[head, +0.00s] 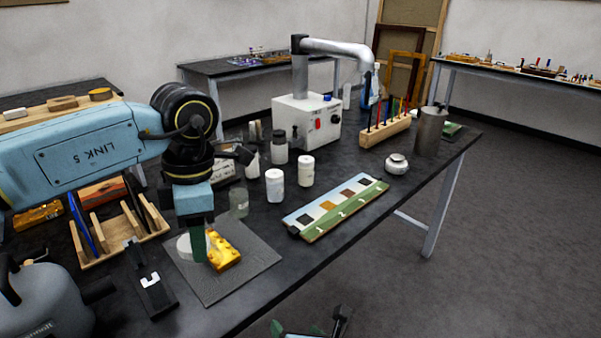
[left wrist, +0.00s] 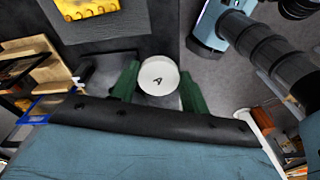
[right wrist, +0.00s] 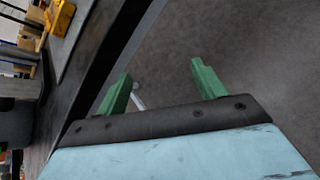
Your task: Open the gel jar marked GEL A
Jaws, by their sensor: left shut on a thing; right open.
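The gel jar shows in the left wrist view as a round white top marked A (left wrist: 158,76). My left gripper (left wrist: 158,88) has its green fingers on either side of it, shut on it. In the head view the left gripper (head: 199,254) points down over the grey mat, with a white round part of the jar (head: 184,247) beside the fingers. The jar's lower body is hidden, and I cannot tell whether it touches the mat. My right gripper (right wrist: 160,85) is open and empty beyond the table's front edge, over the floor; it is only partly visible at the bottom of the head view (head: 312,330).
A gilt fragment (head: 223,255) lies on the grey mat (head: 245,275), close to the left gripper. A black bracket (head: 154,290) and a wooden rack (head: 150,222) stand to the left. White jars (head: 275,186), a swatch board (head: 335,208) and a metal cup (head: 430,130) stand farther back.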

